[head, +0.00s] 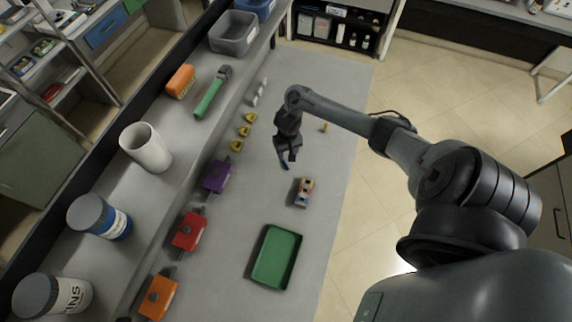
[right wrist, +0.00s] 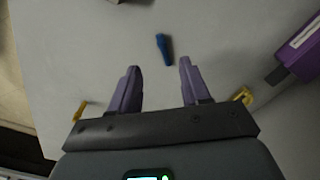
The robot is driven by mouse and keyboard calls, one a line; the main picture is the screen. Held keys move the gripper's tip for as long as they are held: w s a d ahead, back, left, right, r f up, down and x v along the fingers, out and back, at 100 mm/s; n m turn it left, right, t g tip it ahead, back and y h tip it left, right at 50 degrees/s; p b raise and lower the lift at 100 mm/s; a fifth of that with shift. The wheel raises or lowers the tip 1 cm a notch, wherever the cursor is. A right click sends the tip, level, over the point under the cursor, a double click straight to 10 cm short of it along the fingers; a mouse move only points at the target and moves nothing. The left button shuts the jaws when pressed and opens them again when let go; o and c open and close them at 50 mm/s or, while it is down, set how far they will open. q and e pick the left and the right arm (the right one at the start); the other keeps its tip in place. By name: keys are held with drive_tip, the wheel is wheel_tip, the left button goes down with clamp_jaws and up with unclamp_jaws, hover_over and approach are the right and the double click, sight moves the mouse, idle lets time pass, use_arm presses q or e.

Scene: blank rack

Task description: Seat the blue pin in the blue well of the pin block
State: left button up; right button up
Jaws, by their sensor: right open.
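The blue pin (head: 285,165) lies on the grey bench just below my right gripper (head: 287,155) in the head view, partly hidden by it. In the right wrist view the blue pin (right wrist: 164,48) lies beyond the fingertips, in line with the gap between them. My right gripper (right wrist: 160,74) is open and empty, its two fingers apart. The pin block (head: 304,192), with red, yellow and blue parts, sits on the bench to the right of and nearer than the pin. Its wells are too small to tell apart. My left gripper is not in view.
A green tray (head: 276,257) lies nearer on the bench. Purple (head: 216,176), red (head: 188,231) and orange (head: 158,297) blocks line the left side, with yellow pieces (head: 243,131) beyond. A small yellow item (head: 324,127) lies to the right. The bench around the pin is clear.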

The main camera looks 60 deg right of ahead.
hover_over(287, 166)
wheel_tip(287, 166, down, 4)
drive_tip(key=shift+a+f+b, duration=0.1)
drive_tip(key=shift+f+b, duration=0.1)
drive_tip(key=shift+b, duration=0.2)
drive_tip(key=shift+f+b, duration=0.5)
drive_tip(key=shift+f, duration=2.05)
clamp_jaws()
